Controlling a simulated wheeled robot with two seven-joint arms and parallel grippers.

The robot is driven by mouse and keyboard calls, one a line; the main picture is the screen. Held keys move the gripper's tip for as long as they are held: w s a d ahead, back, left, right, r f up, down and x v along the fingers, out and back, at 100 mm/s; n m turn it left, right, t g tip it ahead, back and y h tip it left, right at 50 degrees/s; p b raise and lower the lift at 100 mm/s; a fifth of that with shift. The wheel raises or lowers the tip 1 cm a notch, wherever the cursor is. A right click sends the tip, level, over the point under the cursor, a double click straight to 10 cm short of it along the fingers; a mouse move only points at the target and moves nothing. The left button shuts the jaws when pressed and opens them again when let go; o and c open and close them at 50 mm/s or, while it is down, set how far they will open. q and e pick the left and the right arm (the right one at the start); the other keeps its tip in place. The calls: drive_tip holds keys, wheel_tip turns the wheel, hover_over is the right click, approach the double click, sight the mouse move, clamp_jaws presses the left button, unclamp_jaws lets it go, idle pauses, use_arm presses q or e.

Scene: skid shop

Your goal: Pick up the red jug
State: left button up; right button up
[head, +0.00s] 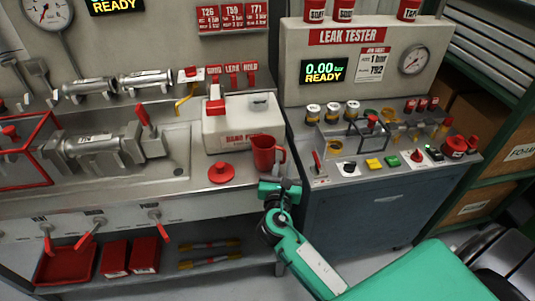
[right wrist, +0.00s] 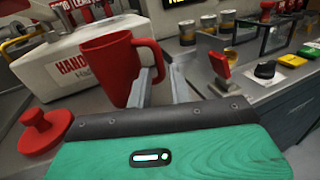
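The red jug (head: 264,154) stands upright on the steel bench near its front right corner, with its handle to the right. In the right wrist view the jug (right wrist: 107,66) is close ahead, left of centre. My right gripper (head: 281,180) is just in front of the jug's handle side. In the right wrist view its two grey fingers (right wrist: 163,84) are apart, with the handle close by the fingertips. I cannot tell whether they touch it. My left gripper is not in view.
A red knobbed lid (head: 221,172) lies left of the jug, and a white hand pump (head: 243,128) stands behind it. The leak tester cabinet (head: 385,215), with valves and buttons on top, is to the right. A steel cylinder (head: 95,145) lies at the left.

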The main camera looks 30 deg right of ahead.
sight(284, 160)
drive_tip(key=x, duration=0.5)
drive_tip(key=shift+w+d+p, duration=0.15)
drive_tip(key=shift+w+p, duration=0.1)
drive_tip(key=shift+p, duration=0.05)
clamp_jaws()
